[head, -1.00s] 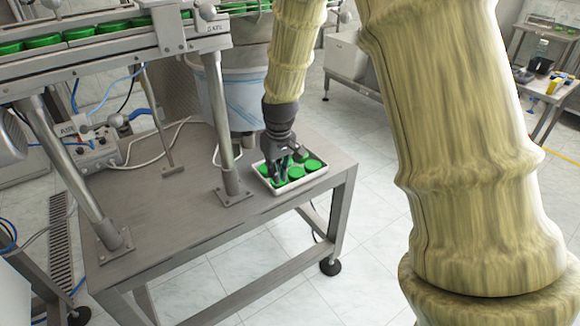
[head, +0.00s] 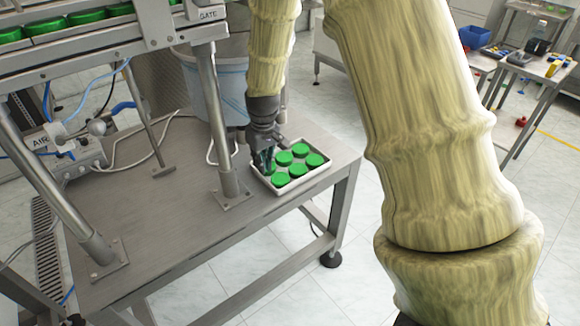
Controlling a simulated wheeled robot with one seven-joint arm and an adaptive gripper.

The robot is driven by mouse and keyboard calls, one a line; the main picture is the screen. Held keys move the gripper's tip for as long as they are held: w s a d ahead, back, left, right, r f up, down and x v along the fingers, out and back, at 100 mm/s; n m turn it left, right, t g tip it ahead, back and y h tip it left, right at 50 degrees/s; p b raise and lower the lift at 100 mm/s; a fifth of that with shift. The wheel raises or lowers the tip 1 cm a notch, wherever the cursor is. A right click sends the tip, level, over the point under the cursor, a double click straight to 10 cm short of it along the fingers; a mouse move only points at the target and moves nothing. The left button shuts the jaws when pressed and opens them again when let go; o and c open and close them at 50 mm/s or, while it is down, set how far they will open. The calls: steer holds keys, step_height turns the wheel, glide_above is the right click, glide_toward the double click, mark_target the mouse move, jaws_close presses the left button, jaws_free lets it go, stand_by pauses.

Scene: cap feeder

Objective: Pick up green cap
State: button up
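Several green caps (head: 297,170) lie in a shallow white tray (head: 316,181) near the right end of the metal table. My gripper (head: 264,168) points down at the tray's left side, over or right beside the leftmost green cap (head: 271,169). The fingers partly hide that cap. I cannot tell whether they touch it or how far apart they are. The other caps lie clear of the gripper.
Two metal posts (head: 219,120) stand on the table (head: 185,225), one close left of the tray. A conveyor (head: 75,45) with more green caps runs above. A grey-blue bin (head: 205,80) is behind. The table's front middle is clear.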

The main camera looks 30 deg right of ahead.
steer(key=shift+s+f, duration=0.1)
steer(key=shift+f, duration=0.55)
steer(key=shift+a+f, duration=0.1)
steer(key=shift+f, duration=2)
steer(key=shift+r, duration=0.1)
jaws_close()
